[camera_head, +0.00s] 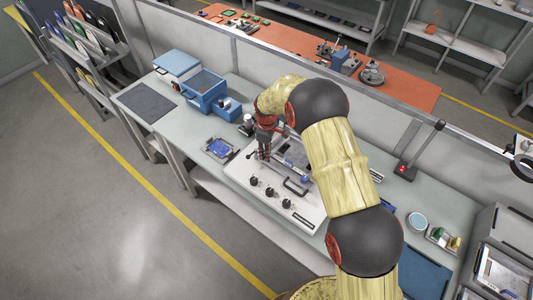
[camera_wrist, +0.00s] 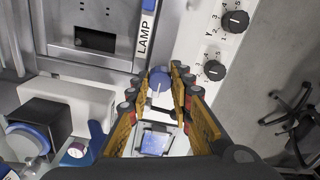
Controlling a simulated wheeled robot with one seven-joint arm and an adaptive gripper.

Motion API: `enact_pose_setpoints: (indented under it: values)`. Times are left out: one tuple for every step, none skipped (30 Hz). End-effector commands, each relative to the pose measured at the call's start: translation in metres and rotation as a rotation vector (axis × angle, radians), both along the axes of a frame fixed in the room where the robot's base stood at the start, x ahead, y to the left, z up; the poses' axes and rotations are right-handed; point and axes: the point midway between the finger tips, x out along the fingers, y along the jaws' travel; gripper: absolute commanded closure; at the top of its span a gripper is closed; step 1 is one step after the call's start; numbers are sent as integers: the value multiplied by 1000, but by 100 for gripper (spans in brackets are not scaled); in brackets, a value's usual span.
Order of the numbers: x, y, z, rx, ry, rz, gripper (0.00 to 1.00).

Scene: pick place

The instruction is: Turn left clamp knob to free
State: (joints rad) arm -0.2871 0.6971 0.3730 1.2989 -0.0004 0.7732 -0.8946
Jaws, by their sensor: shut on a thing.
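My gripper (camera_head: 263,157) reaches down onto the left part of a white machine panel (camera_head: 240,172) on the bench. In the wrist view, my gripper's fingers (camera_wrist: 162,88) stand on both sides of a round blue knob (camera_wrist: 160,74) with a pale pointer line. The fingers are shut on this knob, which matches the left clamp knob by its place. In the head view the knob is hidden by the gripper. A grey metal plate (camera_wrist: 85,30) with a dark rectangular opening and a LAMP label (camera_wrist: 145,32) lie beside the knob.
Black dials (camera_wrist: 235,21) with printed scales sit on the white panel, to the right in the wrist view. A black handle (camera_head: 296,187) rises from the panel. A small blue tray (camera_head: 218,149) lies left of the machine, and blue boxes (camera_head: 203,92) stand farther back.

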Motion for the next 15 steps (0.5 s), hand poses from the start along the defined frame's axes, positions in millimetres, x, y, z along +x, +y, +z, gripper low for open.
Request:
enact_pose_setpoints:
  values:
    - [1,0,1,1,-3,3,100]
    - [1,0,1,1,-3,4,100]
    - [1,0,1,1,-3,4,100]
    - [1,0,1,1,-3,5,100]
    - [1,0,1,1,-3,5,100]
    - [1,0,1,1,-3,5,100]
    - [1,0,1,1,-3,5,100]
    - [1,0,1,1,-3,4,100]
    - [1,0,1,1,-3,4,100]
    - [1,0,1,1,-3,4,100]
    - [1,0,1,1,-4,4,100]
    - [1,0,1,1,-4,4,78]
    - [1,0,1,1,-4,4,76]
    - [1,0,1,1,-4,4,74]
    - [1,0,1,1,-3,4,72]
